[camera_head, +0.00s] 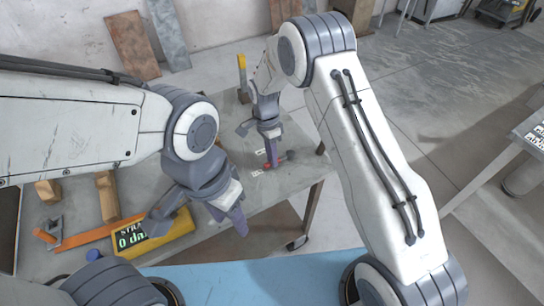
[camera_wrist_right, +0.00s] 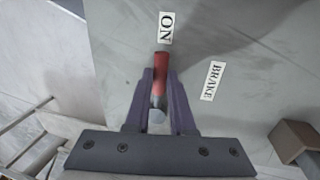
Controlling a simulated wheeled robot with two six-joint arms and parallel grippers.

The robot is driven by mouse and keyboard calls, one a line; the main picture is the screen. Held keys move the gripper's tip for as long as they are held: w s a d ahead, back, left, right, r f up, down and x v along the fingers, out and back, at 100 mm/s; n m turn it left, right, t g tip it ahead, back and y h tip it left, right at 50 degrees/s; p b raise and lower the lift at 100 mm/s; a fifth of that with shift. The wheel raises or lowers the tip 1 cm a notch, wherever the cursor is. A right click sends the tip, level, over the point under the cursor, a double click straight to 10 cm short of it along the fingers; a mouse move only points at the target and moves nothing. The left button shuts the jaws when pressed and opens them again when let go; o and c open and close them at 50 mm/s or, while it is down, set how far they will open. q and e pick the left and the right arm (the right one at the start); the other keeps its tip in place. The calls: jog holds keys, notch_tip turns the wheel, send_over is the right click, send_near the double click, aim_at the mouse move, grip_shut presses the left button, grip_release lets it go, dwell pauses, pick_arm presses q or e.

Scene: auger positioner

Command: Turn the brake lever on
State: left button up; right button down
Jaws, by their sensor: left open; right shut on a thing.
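The brake lever has a red grip (camera_wrist_right: 160,68) and a pale round end in the right wrist view. Its red tip points at the white ON label (camera_wrist_right: 166,28). The BRAKE label (camera_wrist_right: 212,80) is to the right of it. My right gripper (camera_wrist_right: 160,76) is shut on the lever, with one purple finger on each side. In the head view, my right gripper (camera_head: 271,161) reaches down to the grey table by the red lever (camera_head: 280,161), which it partly hides. My left gripper (camera_head: 238,218) is open and empty above the table's front edge.
A yellow box with a dark display (camera_head: 150,238), an orange tool (camera_head: 85,237) and wooden blocks (camera_head: 107,197) lie on the left of the grey table (camera_head: 270,195). A yellow-topped post (camera_head: 242,72) stands behind.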

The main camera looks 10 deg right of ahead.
jog(key=shift+a, duration=0.1)
jog(key=c, duration=0.8)
grip_release()
jog(key=shift+o, duration=0.2)
notch_tip(320, 180, up, 10)
jog(key=w, duration=0.2)
jog(key=shift+a+r, duration=0.15)
jog(key=shift+a, duration=0.25)
